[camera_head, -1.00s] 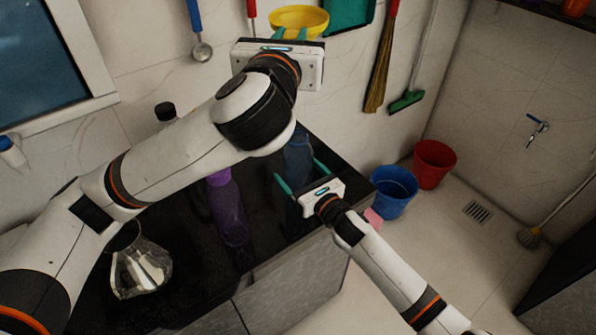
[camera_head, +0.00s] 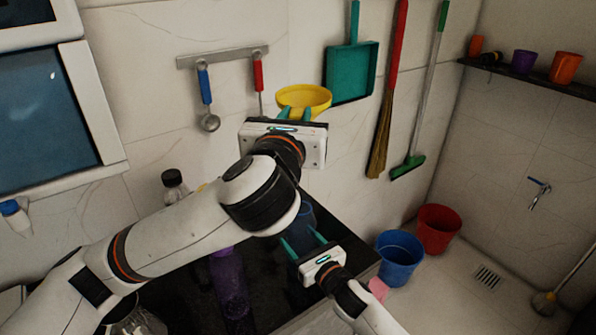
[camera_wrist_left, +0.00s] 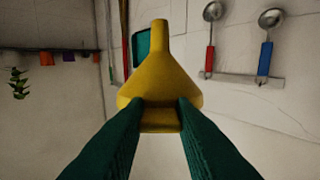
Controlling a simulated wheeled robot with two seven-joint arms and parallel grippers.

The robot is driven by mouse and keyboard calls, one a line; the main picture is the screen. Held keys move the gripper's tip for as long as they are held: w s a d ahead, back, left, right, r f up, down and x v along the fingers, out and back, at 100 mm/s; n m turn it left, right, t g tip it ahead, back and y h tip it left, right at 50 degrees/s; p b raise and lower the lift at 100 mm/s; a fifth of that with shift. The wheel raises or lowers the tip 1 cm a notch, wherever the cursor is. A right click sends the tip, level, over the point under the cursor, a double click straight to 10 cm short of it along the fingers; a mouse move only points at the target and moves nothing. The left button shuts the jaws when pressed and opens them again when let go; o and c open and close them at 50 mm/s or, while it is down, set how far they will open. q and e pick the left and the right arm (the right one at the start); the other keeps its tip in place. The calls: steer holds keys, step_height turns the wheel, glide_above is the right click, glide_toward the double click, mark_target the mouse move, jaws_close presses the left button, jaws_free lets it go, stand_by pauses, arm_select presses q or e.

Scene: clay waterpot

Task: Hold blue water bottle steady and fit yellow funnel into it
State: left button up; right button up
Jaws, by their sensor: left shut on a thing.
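The yellow funnel (camera_head: 304,99) is in my left gripper (camera_head: 294,114), which is shut on it high above the counter. In the left wrist view the funnel (camera_wrist_left: 158,80) sits between the two teal fingers (camera_wrist_left: 162,112), its narrow spout pointing to the top of that picture. The blue water bottle (camera_head: 303,217) stands on the dark counter, below the funnel in the head picture and partly hidden by my left arm. My right gripper (camera_head: 304,243) has its teal fingers on either side of the bottle; whether they touch it is unclear.
A purple bottle (camera_head: 229,285) stands left of the blue one on the dark counter (camera_head: 265,290). A dark-capped bottle (camera_head: 173,184) is behind my left arm. Ladles (camera_head: 207,100) and a teal dustpan (camera_head: 351,72) hang on the wall. Blue (camera_head: 398,258) and red buckets (camera_head: 438,229) stand right.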

arm_select(q)
step_height(320, 180, down, 17)
steer(key=s+g, duration=0.1)
steer(key=shift+a+r, duration=0.2)
steer(key=shift+a, duration=0.05)
stand_by(1.3)
steer(key=o, duration=1)
steer(key=shift+o, duration=0.2)
steer(key=shift+s, duration=0.1)
steer(key=f+v, duration=0.1)
steer(key=v, duration=1)
steer(key=shift+s+a+r, duration=0.2)
steer(key=shift+s+r, duration=0.2)
steer(key=shift+r, duration=0.1)
